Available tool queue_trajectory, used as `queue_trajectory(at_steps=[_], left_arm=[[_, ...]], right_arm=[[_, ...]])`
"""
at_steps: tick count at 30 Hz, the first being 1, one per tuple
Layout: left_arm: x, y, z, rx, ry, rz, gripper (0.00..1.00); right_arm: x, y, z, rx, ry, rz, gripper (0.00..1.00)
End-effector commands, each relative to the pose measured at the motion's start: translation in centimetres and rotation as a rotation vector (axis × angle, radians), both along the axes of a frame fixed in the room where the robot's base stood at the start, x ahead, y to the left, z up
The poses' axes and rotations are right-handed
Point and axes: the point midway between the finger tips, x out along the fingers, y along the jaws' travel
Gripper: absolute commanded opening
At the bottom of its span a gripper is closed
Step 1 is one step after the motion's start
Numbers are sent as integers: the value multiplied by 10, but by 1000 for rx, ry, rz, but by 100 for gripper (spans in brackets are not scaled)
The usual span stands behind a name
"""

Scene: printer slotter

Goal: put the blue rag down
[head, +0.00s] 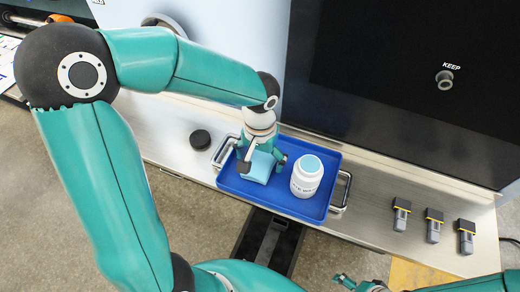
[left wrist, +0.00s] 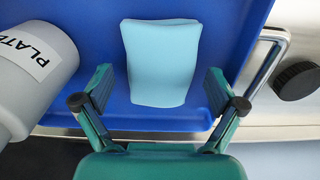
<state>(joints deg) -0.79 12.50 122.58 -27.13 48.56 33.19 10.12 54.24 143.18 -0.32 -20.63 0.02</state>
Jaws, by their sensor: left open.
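The light blue rag (head: 259,168) is a small folded block lying in the left part of the blue tray (head: 292,205). In the left wrist view the rag (left wrist: 160,62) stands out whole against the tray floor. My left gripper (head: 262,163) is over the rag in the head view. In the left wrist view its fingers (left wrist: 159,103) are spread wide, one on each side of the rag's near end, with gaps between them and the rag. My right gripper (head: 345,281) shows only partly at the bottom edge of the head view; its jaws are unclear.
A white bottle with a pale blue lid (head: 307,176) stands in the tray right of the rag. A black round knob (head: 200,140) is left of the tray. The tray has metal handles (head: 341,190).

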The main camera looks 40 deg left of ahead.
Motion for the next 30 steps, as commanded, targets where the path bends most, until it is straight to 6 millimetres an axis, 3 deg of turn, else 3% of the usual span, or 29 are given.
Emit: queue_trajectory(at_steps=[5, 18, 24, 30], left_arm=[[1, 0, 19, 0, -4, 0, 95], [1, -1, 103, 0, -3, -1, 95], [1, 0, 120, 0, -1, -1, 95], [0, -1, 122, 0, 0, -2, 95]], right_arm=[[0, 0, 3, 0, 0, 0, 95], [0, 0, 10, 0, 0, 0, 95], [0, 0, 11, 0, 0, 0, 95], [0, 0, 11, 0, 0, 0, 95]])
